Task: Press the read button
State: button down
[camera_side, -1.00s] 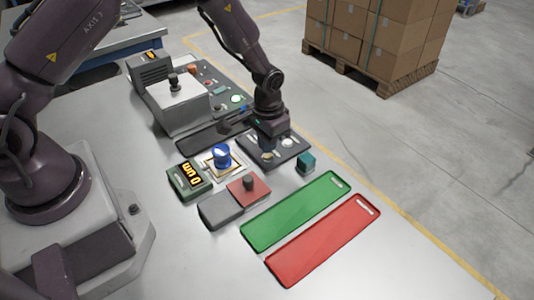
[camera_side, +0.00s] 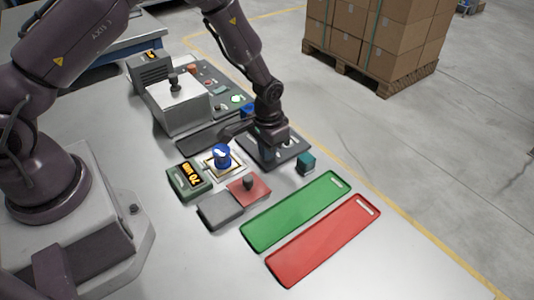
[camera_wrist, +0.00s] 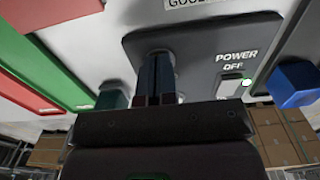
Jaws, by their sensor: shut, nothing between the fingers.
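My gripper (camera_wrist: 157,60) is shut and empty, pointing down at a dark panel (camera_wrist: 205,48). In the side view the panel (camera_side: 298,149) is partly hidden behind my gripper (camera_side: 270,154). The wrist view shows "POWER OFF" lettering (camera_wrist: 235,60) on it, with a small switch and a lit white dot (camera_wrist: 247,82) beside my fingers. The fingertips are at or very near the panel; I cannot tell whether they touch. I cannot read a "read" label, and whatever lies under the fingertips is hidden. A green meter (camera_side: 189,181) shows orange digits that look like 70.
A blue knob (camera_side: 222,156) and a red block with a dark knob (camera_side: 249,188) stand near the meter. A teal cube (camera_side: 306,163) sits right of the panel. Green (camera_side: 295,212) and red (camera_side: 323,242) trays lie in front. A grey box (camera_side: 178,104) stands behind.

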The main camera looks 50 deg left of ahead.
jog(key=shift+r, duration=3.5)
jog(key=c, duration=1.8)
grip_release()
jog(key=shift+c, duration=0.2)
jog(key=o, duration=1.8)
jog(key=shift+o, duration=0.2)
jog(key=s+a+r+t, duration=0.1)
jog(key=s+r+t, duration=0.1)
jog(key=s+r, duration=0.9)
jog(key=s+r+t, duration=0.3)
jog(key=s+r, duration=0.8)
jog(key=r, duration=0.4)
jog(key=shift+a+r+t, duration=0.3)
jog(key=shift+a+r, duration=0.1)
